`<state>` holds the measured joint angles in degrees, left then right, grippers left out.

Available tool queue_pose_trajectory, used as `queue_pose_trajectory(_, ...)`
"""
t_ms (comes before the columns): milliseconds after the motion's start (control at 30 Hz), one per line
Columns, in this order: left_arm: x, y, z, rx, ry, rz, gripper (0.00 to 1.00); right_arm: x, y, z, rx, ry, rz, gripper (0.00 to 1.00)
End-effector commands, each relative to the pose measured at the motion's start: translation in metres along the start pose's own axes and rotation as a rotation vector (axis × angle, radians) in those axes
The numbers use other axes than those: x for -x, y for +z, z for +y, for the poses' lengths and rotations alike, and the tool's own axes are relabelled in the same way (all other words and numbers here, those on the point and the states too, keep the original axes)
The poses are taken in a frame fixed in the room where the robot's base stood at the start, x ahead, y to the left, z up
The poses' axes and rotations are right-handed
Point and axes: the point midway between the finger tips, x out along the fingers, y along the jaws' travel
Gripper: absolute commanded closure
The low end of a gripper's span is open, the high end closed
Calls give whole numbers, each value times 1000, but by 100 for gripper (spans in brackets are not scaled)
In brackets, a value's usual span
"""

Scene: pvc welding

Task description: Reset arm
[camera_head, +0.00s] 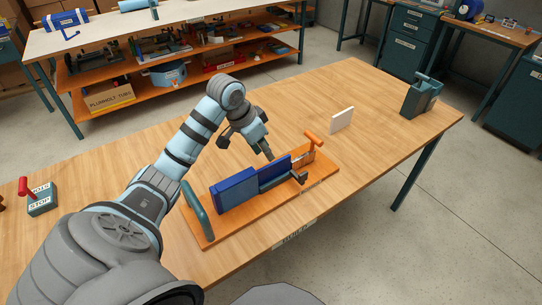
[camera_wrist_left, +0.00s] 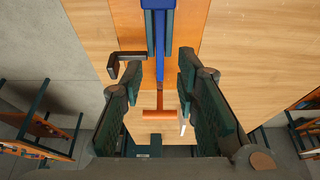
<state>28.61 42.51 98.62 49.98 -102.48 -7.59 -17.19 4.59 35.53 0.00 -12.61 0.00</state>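My left arm reaches in from the left, and its gripper (camera_head: 250,142) hangs just behind and above the welding fixture (camera_head: 232,225). In the left wrist view the gripper (camera_wrist_left: 160,70) has its two fingers apart, with nothing held between them. The fixture is an orange board carrying blue blocks (camera_head: 235,190), a green bar at its left end, a black crank (camera_head: 300,177) and an orange handle (camera_head: 314,138). In the wrist view the blue strip (camera_wrist_left: 160,40) and the orange T-handle (camera_wrist_left: 157,113) line up beyond the fingers. My right gripper is not in view.
A red-handled stop box (camera_head: 40,199) is at the left. Shelves and benches stand behind. The table's right part is mostly clear.

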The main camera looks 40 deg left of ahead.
Motion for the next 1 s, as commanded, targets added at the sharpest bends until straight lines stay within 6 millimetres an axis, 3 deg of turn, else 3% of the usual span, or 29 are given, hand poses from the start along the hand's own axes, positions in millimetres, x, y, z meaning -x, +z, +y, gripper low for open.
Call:
queue_pose_trajectory(100,26,-1,-1,-1,-2,1,71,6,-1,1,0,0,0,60)
queue_pose_trajectory(200,35,0,0,-1,0,0,71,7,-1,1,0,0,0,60)
queue_pose_trajectory(767,37,0,0,0,1,-1,71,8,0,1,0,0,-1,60)
queue_pose_trajectory(867,48,-5,0,0,1,0,71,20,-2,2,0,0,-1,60)
queue_pose_trajectory(1000,77,-17,0,0,1,0,71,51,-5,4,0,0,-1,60)
